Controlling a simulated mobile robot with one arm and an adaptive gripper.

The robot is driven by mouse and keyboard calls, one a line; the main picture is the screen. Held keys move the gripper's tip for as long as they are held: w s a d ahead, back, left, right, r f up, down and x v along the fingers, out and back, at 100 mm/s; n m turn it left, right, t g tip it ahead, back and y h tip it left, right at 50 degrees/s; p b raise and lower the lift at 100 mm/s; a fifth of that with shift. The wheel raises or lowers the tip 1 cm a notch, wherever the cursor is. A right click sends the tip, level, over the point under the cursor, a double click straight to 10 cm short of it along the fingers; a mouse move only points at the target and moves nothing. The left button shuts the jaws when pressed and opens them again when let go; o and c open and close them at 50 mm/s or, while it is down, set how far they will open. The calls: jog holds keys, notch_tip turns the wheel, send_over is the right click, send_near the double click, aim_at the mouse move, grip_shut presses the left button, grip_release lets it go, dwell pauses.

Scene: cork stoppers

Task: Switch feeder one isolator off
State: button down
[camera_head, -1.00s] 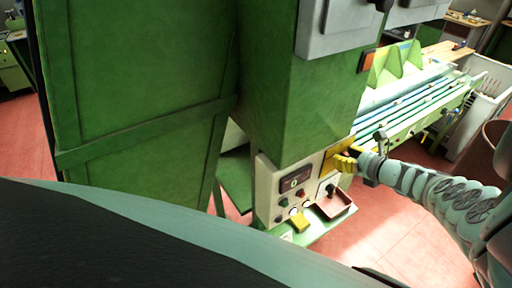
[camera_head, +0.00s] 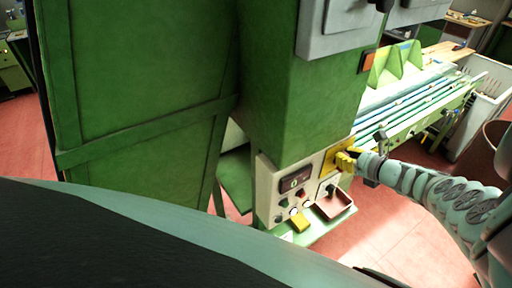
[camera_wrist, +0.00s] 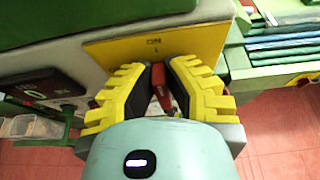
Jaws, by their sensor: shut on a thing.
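The isolator is a red handle (camera_wrist: 157,82) in front of a yellow plate (camera_wrist: 120,50) in the wrist view. An "ON" mark shows on the plate, beyond the handle. My gripper (camera_wrist: 159,72) has ribbed yellow fingers with dark pads, shut on the handle from both sides. The handle's lower part is hidden behind my wrist. In the head view the yellow plate (camera_head: 330,160) is at the right side of a cream control panel (camera_head: 265,180), and my gripper (camera_head: 347,160) is up against it, covering the handle.
The panel has a dark display (camera_head: 295,179), several knobs and buttons. A tall green cabinet (camera_head: 320,100) rises above. A conveyor (camera_head: 415,115) stands behind my arm. Red floor is open at the lower right.

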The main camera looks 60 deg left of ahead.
aim_at(334, 162)
jog(key=shift+s+n+t+p, duration=0.1)
jog(key=shift+n+t+p, duration=0.2)
jog(key=s+f+n+t+b, duration=0.1)
jog(key=n+b, duration=0.2)
jog(key=b, duration=0.2)
jog(key=f+n+t+y+b, duration=0.1)
jog(key=n+t+b, duration=0.1)
jog(key=b, duration=0.3)
jog(key=s+f+n+t+b, duration=0.1)
jog(key=n+t+b, duration=0.1)
jog(key=n+b, duration=0.2)
jog(key=shift+s+a+f+y+b, duration=0.1)
jog(key=shift+s+y+b, duration=0.2)
jog(key=shift+b, duration=0.3)
jog(key=n+t+b, duration=0.1)
jog(key=n+b, duration=0.1)
jog(key=b, duration=0.4)
jog(key=shift+f+n+y, duration=0.15)
jog(key=shift+n+y, duration=0.15)
jog(key=shift+y, duration=0.1)
jog(key=n+b, duration=0.1)
jog(key=b, duration=0.1)
jog(key=shift+y+b, duration=0.3)
jog(key=shift+r+n, duration=0.25)
jog(key=shift+n, duration=0.05)
